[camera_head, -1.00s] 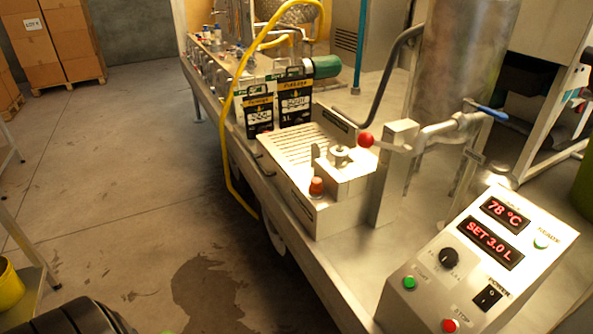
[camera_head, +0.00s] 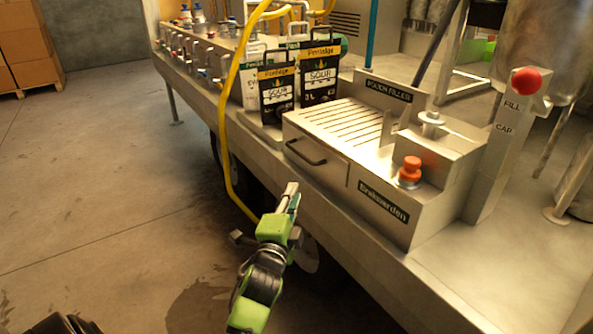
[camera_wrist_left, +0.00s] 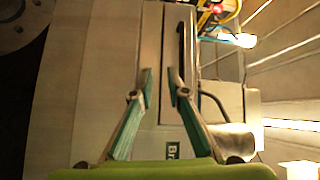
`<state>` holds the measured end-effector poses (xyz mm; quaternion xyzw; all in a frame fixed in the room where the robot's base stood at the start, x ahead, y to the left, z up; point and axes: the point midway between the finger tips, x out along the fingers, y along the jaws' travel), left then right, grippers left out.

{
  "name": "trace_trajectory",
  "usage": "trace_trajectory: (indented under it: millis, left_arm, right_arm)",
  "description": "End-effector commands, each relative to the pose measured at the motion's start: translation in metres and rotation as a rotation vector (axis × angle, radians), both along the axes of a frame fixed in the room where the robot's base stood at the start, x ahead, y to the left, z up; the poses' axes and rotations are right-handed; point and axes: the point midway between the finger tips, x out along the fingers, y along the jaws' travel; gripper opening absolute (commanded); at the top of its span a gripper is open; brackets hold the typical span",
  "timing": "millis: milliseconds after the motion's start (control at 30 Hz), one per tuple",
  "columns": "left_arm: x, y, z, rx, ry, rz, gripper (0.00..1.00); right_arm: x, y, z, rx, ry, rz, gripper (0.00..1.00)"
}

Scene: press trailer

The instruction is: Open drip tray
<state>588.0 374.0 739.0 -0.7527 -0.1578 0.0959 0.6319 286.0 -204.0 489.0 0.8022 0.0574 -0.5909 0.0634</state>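The drip tray (camera_head: 318,160) is a pale metal drawer front with a dark bar handle (camera_head: 305,153), under the slatted top of the pouch filler (camera_head: 345,125). It appears shut, flush with the body. My left gripper (camera_head: 291,190) is in front of and below the handle in the head view, apart from it. In the left wrist view, the fingers (camera_wrist_left: 161,77) are open with nothing between them. There the dark handle (camera_wrist_left: 182,42) lies beyond the fingertips, nearer the right finger. My right gripper is not in view.
A yellow hose (camera_head: 228,110) hangs over the trailer edge left of my left gripper. Black pouches (camera_head: 320,75) stand behind the tray. An orange button (camera_head: 410,171) and a red-knobbed lever (camera_head: 526,81) are to the right. The floor at left is clear.

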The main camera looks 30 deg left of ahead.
Motion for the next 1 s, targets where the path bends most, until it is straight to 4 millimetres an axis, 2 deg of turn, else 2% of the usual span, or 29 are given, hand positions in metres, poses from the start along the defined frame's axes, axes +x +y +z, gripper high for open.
trace_trajectory:
  millis: [100,267,367,667,800,1000]
  left_arm:
    - [-0.009,0.009,0.023,0.06,-0.043,0.031,0.15]
    - [-0.003,0.015,0.034,0.082,-0.055,0.042,0.15]
    - [0.011,0.021,0.037,0.08,-0.056,0.041,0.15]
    - [0.07,0.046,0.044,0.078,-0.056,0.04,0.15]
    - [0.092,0.056,0.047,0.078,-0.055,0.041,0.15]
    - [0.11,0.063,0.05,0.077,-0.053,0.04,0.15]
  right_arm:
    - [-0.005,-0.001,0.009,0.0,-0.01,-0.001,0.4]
    - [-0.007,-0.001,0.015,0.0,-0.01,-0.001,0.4]
    - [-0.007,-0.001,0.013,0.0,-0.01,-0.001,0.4]
    - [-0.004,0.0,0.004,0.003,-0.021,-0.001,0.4]
    - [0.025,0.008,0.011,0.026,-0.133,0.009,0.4]
    - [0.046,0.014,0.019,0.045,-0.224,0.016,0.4]
